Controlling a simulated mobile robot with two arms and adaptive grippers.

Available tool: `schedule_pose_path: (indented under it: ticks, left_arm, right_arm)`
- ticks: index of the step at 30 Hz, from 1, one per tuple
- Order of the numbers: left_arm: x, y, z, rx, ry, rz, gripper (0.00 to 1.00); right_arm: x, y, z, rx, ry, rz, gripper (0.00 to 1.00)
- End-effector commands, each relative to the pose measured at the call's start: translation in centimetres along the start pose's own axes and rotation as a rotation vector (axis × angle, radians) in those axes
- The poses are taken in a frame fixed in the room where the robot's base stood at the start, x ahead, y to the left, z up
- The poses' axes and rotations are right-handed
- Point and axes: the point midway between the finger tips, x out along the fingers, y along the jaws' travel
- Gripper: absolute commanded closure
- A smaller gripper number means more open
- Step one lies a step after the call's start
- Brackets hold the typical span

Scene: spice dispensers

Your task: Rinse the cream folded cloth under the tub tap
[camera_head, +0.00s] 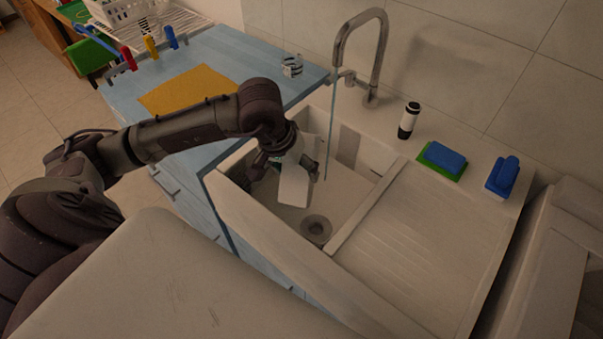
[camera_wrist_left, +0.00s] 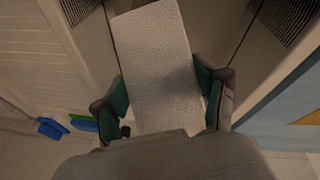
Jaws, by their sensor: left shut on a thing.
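The cream folded cloth (camera_head: 292,187) hangs from my left gripper (camera_head: 287,168) inside the tub (camera_head: 345,232), above its floor and near the drain. In the left wrist view the cloth (camera_wrist_left: 155,55) is a pale textured rectangle between the two fingers of my left gripper (camera_wrist_left: 163,100), which is shut on it. The tap (camera_head: 381,45) arches over the tub, and a thin bluish water stream (camera_head: 330,130) falls from its spout. In the head view the stream passes just right of the gripper and cloth; I cannot tell if it touches the cloth. My right gripper is not in view.
A black-and-white bottle (camera_head: 408,121), a blue sponge on a green one (camera_head: 443,158) and a blue item (camera_head: 502,177) stand along the back ledge. A ribbed drainboard (camera_head: 430,245) lies right of the tub. A yellow cloth (camera_head: 188,90) and a glass (camera_head: 291,66) are on the blue counter.

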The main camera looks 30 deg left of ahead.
Motion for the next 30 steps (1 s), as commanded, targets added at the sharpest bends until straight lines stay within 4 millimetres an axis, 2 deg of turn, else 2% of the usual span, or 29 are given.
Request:
schedule_pose_path:
  ticks: [8,30]
  left_arm:
    - [0.4,-0.3,-1.1,-0.006,0.028,0.005,0.65]
    - [3.7,0.6,-7.5,-0.007,0.026,0.006,0.65]
  right_arm:
    - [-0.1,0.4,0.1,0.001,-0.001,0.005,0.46]
    - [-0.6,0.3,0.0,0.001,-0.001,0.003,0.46]
